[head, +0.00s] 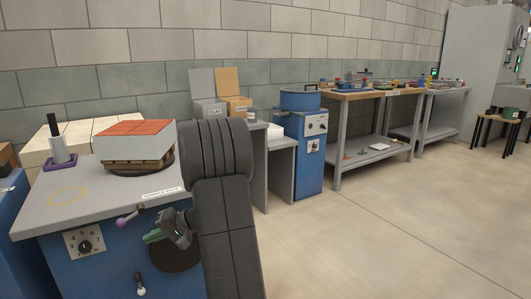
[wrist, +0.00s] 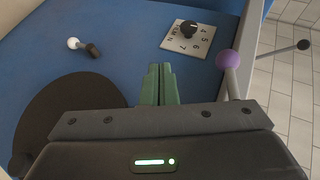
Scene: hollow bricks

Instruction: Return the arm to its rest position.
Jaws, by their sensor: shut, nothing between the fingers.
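My gripper (wrist: 161,84) shows in the wrist view with its two green fingers pressed together and nothing between them. In the head view my gripper (head: 150,237) hangs low in front of the blue front panel of a workbench (head: 100,262). My dark arm runs down the middle of that view and covers part of the bench's right side. In the wrist view the fingers point at the blue panel (wrist: 115,50), apart from the dial and the levers.
A dial (wrist: 189,32), a purple-knobbed lever (wrist: 229,62) and a white-knobbed lever (wrist: 78,45) surround my gripper. A brick stack (head: 135,140) and a purple-based stand (head: 60,150) are on the bench top. Open floor (head: 400,220) lies to the right.

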